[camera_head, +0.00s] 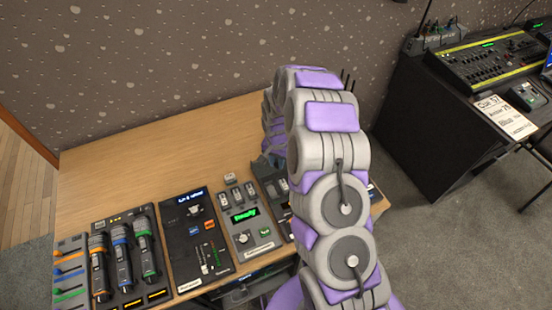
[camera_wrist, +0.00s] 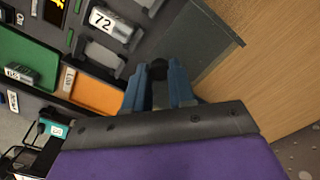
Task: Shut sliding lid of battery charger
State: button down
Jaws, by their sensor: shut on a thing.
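The battery charger (camera_wrist: 78,18) is a dark grey unit at the upper left of the wrist view. It has bays, and one holds a pale battery marked 72 (camera_wrist: 110,24). A plain grey plate, seemingly the sliding lid (camera_wrist: 213,48), lies to the right of the bays and leaves them uncovered. My gripper (camera_wrist: 160,72) has its blue fingers shut on a small dark knob (camera_wrist: 159,62) at the plate's edge. In the head view my gripper (camera_head: 268,165) is at the table's right part, and my arm hides much of the charger.
The wooden table (camera_head: 120,155) carries a microphone tray (camera_head: 125,260), a dark panel (camera_head: 195,235) and a unit with a green display (camera_head: 245,215) left of my arm. Bare wood lies behind them. A black desk with a mixing console (camera_head: 490,65) stands at the right.

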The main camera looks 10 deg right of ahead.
jog(key=s, duration=0.3)
jog(key=s+d+p, duration=0.1)
jog(key=s, duration=0.2)
jog(key=s+p, duration=0.1)
jog(key=s, duration=0.2)
jog(key=shift+s+d, duration=0.15)
jog(key=shift+d, duration=0.25)
jog(key=c, duration=1)
grip_release()
jog(key=shift+s, duration=0.1)
jog(key=shift+o, duration=0.3)
jog(key=shift+r, duration=0.5)
notch_tip(320, 180, up, 16)
jog(key=p, duration=0.2)
jog(key=shift+r+p, duration=0.15)
jog(key=shift+p, duration=0.2)
jog(key=shift+r, duration=0.1)
